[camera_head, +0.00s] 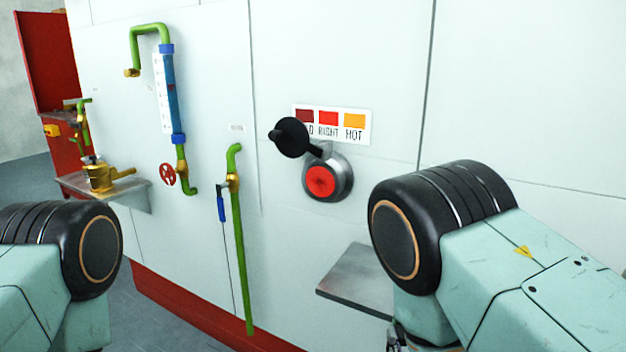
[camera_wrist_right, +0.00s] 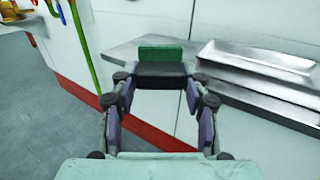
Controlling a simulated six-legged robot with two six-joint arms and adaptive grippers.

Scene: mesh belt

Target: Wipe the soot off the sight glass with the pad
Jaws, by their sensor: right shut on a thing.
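The sight glass (camera_head: 320,181) is a round glowing red window in a grey metal ring on the white wall, with a small dark patch near its middle. Its black round cover (camera_head: 291,138) is swung aside to the upper left. The pad (camera_wrist_right: 161,55), green with a black lower part, shows in the right wrist view. My right gripper (camera_wrist_right: 160,82) is shut on the pad, one finger on each side, over the grey shelf (camera_head: 358,280), well below the glass. I cannot tell whether the pad touches the shelf. My left gripper is out of view; only its arm shows.
A colour card (camera_head: 331,124) is above the glass. Green pipes (camera_head: 237,250), a blue gauge tube (camera_head: 172,98) and a red valve wheel (camera_head: 168,174) are left. A metal tray (camera_wrist_right: 265,65) lies right of the pad. The wall right of the glass is bare.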

